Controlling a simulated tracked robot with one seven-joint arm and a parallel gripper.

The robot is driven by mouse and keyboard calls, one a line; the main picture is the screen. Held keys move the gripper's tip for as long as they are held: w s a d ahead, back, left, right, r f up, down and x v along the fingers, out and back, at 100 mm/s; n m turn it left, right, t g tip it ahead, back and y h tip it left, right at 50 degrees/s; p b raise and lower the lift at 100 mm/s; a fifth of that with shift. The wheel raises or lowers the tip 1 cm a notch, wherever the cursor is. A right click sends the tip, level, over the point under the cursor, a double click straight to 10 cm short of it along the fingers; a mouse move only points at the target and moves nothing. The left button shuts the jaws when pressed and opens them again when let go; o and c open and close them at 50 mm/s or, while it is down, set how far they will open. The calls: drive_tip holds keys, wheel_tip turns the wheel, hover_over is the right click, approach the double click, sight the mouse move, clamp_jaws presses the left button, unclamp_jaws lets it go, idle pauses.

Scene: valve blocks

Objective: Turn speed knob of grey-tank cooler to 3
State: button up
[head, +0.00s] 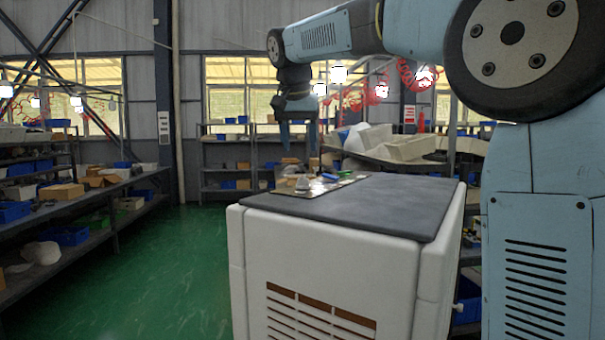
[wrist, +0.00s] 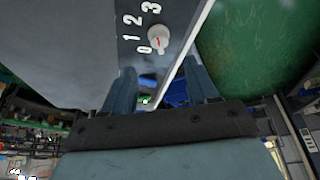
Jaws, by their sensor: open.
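A pale speed knob (wrist: 158,40) with a red mark shows in the wrist view on a grey panel (wrist: 105,28). White numerals 0, 1, 2 and 3 curve along its left side. I cannot tell which numeral the mark points at. My gripper (wrist: 161,72) is open and empty, its fingers spread on either side of the picture below the knob, apart from it. In the head view my gripper (head: 299,150) points down over the far end of a white cabinet with louvres (head: 330,255) and a dark grey top. The knob cannot be made out there.
A flat board (head: 310,190) with small items, one blue, lies at the far left of the cabinet top. Shelves with bins (head: 75,200) stand at left and back. Green floor (head: 180,260) is clear left of the cabinet.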

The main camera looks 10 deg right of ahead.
sight(303, 176)
drive_tip(key=x, duration=0.9)
drive_tip(key=shift+s, duration=0.15)
drive_tip(key=shift+c, duration=0.2)
drive_tip(key=c, duration=1)
drive_tip(key=shift+o, duration=0.2)
